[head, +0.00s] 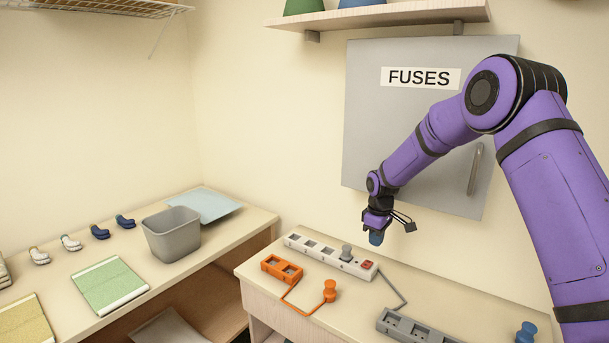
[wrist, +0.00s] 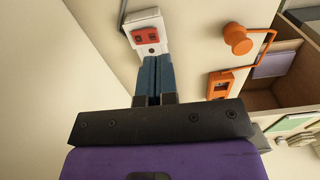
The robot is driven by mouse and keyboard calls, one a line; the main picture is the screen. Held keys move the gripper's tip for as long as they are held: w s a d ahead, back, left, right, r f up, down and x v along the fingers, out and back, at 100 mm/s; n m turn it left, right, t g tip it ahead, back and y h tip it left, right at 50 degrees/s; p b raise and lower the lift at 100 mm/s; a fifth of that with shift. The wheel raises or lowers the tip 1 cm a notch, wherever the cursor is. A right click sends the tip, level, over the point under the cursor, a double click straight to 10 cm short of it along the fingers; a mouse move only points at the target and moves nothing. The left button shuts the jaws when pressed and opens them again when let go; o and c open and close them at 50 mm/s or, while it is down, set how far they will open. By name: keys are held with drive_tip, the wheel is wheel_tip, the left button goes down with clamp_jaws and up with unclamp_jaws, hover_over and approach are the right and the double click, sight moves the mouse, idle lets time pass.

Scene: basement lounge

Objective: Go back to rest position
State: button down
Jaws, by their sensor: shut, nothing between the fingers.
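My gripper (head: 376,238) is shut and empty, its blue fingers pressed together. It hangs from my purple arm in front of the wall, over the back of the counter. In the wrist view the gripper's fingers (wrist: 154,80) point at the end of the white power strip (wrist: 148,30) with the red switch. In the head view the white power strip (head: 318,253) lies below the gripper, with a grey plug (head: 346,252) standing in it. The gripper looks apart from the strip.
An orange socket block (head: 281,269) with a corded plug (head: 329,290), a grey strip (head: 410,326) and a blue plug (head: 526,331) share the counter. A grey fuse cabinet (head: 400,120) is behind my arm. A grey bin (head: 172,234) and folded cloths stand on the left table.

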drive_tip(key=s+d+r+m+t, duration=0.1)
drive_tip(key=s+d+r+m, duration=0.15)
drive_tip(key=s+r, duration=0.8)
drive_tip(key=s+d+r+m+t, duration=0.1)
drive_tip(key=s+d+r+m, duration=0.15)
drive_tip(key=s+r, duration=0.8)
drive_tip(key=s+d+r+m+t, duration=0.1)
drive_tip(key=s+r, duration=0.3)
drive_tip(key=s, duration=0.8)
drive_tip(key=s+d+r+m+t, duration=0.2)
drive_tip(key=s+d+r+m, duration=0.1)
drive_tip(key=s, duration=1)
drive_tip(key=shift+s+r+m, duration=0.25)
drive_tip(key=shift+r+m, duration=0.25)
drive_tip(key=shift+m, duration=0.2)
